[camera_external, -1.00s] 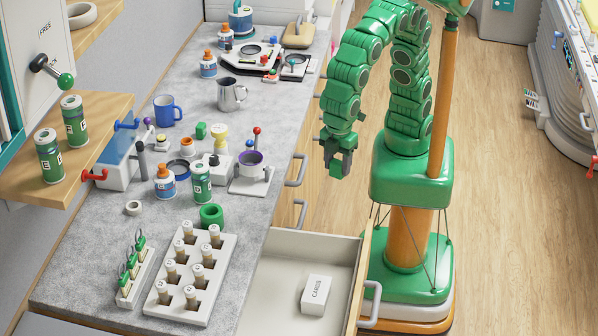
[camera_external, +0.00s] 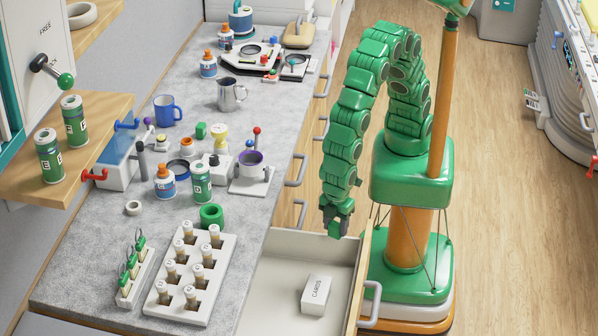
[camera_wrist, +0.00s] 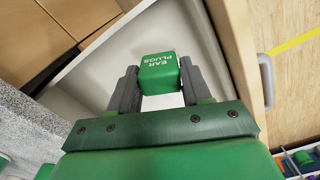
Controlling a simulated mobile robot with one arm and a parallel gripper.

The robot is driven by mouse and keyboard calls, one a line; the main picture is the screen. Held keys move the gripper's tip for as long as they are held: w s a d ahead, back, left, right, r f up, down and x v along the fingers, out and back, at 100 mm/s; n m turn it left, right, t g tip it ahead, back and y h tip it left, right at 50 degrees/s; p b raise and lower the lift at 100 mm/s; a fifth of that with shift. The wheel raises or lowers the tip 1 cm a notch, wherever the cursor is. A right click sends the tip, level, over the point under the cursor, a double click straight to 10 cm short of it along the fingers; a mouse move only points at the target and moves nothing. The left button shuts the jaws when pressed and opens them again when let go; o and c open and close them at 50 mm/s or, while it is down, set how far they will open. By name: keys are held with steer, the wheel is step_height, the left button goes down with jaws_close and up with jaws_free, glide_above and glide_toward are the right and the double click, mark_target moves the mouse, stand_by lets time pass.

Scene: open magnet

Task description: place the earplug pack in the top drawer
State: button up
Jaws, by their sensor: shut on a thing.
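The earplug pack is a small green box (camera_wrist: 158,73) with white "EAR PLUGS" lettering, seen in the wrist view. My gripper (camera_wrist: 158,88) is shut on it, one finger on each side. In the external view my gripper (camera_external: 337,226) points down above the back right part of the open drawer (camera_external: 283,278). The pack is hard to make out there. The drawer is pulled out from the grey counter, and its pale interior shows below the pack in the wrist view (camera_wrist: 100,72). A white box marked "CARDS" (camera_external: 316,294) lies inside the drawer.
The grey counter (camera_external: 110,245) left of the drawer holds a white vial rack (camera_external: 205,245), a green ring (camera_external: 211,216) and several bottles. The drawer front has a grey handle (camera_external: 372,305). The drawer floor left of the cards box is bare.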

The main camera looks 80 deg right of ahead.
mark_target(334, 238)
step_height(334, 238, down, 17)
steer(key=shift+f, duration=0.2)
stand_by(0.8)
steer(key=shift+f, duration=0.1)
steer(key=o, duration=1)
step_height(334, 238, up, 12)
steer(key=shift+r, duration=0.1)
stand_by(0.5)
steer(key=shift+w, duration=0.1)
